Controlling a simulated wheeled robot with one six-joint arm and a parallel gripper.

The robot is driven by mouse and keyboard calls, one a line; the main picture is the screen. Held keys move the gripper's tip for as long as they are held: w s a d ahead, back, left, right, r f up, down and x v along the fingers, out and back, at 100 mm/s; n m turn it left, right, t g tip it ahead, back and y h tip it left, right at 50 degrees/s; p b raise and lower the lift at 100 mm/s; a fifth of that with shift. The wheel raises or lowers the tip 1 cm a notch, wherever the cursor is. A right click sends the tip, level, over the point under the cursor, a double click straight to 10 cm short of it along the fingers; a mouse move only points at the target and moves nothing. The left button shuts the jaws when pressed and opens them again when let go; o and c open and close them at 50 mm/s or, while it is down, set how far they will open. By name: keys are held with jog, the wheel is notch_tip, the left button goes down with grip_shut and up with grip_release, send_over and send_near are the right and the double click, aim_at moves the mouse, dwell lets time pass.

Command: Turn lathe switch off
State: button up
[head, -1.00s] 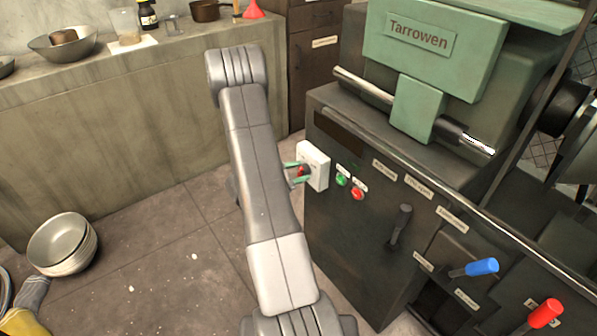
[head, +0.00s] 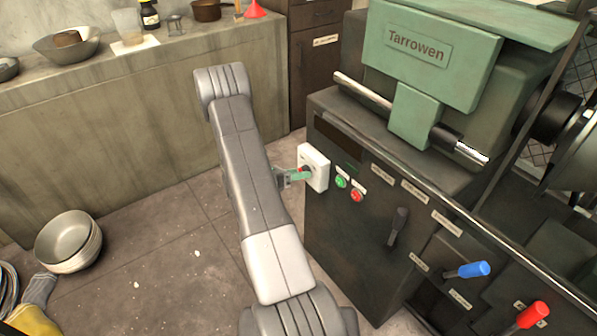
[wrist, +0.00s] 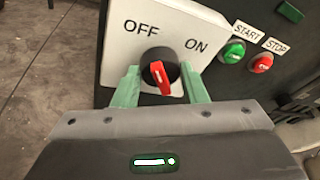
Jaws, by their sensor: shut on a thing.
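The lathe switch is a white box (head: 316,166) on the lathe's dark front panel. In the wrist view its white plate (wrist: 117,48) reads OFF at left and ON at right. Between the words sits a black round knob (wrist: 151,57) with a red handle (wrist: 161,80). The handle runs nearly up and down in the picture, leaning slightly. My gripper (head: 302,174) is at the switch, its green fingers (wrist: 160,68) on either side of the knob and shut on it. The fingers hide part of the knob in the head view.
Green START (wrist: 233,51) and red STOP (wrist: 261,63) buttons sit just right of the switch. A dark lever (head: 398,226), a blue handle (head: 473,269) and a red handle (head: 532,315) are further right.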

jog(key=shift+n, duration=0.5)
jog(key=shift+h, duration=0.3)
jog(key=o, duration=1)
jog(key=shift+c, duration=0.2)
jog(key=p+v, duration=0.1)
jog(key=v, duration=1.2)
jog(key=shift+a, duration=0.4)
jog(key=shift+r, duration=0.15)
